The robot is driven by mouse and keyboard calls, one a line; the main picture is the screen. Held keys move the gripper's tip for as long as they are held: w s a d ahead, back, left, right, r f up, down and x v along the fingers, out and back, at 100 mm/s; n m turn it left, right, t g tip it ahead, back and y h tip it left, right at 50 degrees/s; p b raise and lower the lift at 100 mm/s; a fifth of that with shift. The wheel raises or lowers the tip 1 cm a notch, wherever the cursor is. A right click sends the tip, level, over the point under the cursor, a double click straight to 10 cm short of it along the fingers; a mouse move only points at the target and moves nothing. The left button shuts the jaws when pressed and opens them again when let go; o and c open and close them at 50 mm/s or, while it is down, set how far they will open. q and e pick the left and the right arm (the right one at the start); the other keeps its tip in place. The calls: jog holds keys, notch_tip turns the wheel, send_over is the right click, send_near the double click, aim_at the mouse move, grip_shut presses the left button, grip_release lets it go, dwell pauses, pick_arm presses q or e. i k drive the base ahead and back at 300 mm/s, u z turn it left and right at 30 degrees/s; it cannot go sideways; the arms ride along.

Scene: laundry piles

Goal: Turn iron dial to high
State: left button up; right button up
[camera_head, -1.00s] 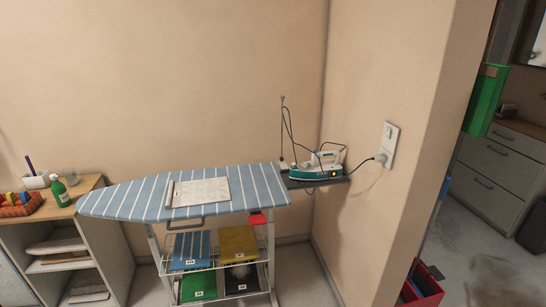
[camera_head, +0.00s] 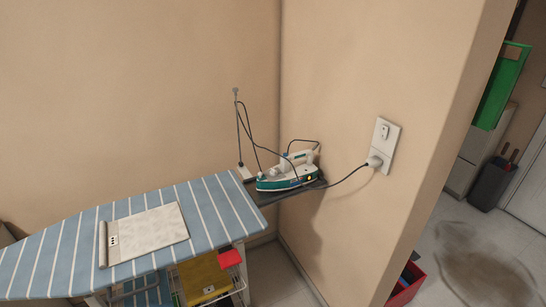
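The iron (camera_head: 288,173) is teal and white and rests on the dark shelf (camera_head: 256,193) at the right end of the ironing board. A small yellow-orange spot (camera_head: 310,178) shows at its right rear. The dial is too small to tell, so I cannot see its setting. The iron's dark cord runs right to a plug in the white wall outlet plate (camera_head: 384,145). Neither of my grippers is in view.
A thin cord-holder rod (camera_head: 238,125) stands behind the iron. A red bin (camera_head: 406,285) stands by the wall corner, with open floor at right.

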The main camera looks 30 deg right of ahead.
aim_at(273, 172)
jog(key=z, duration=0.6)
jog(key=i, duration=0.7)
jog(key=z, duration=0.85)
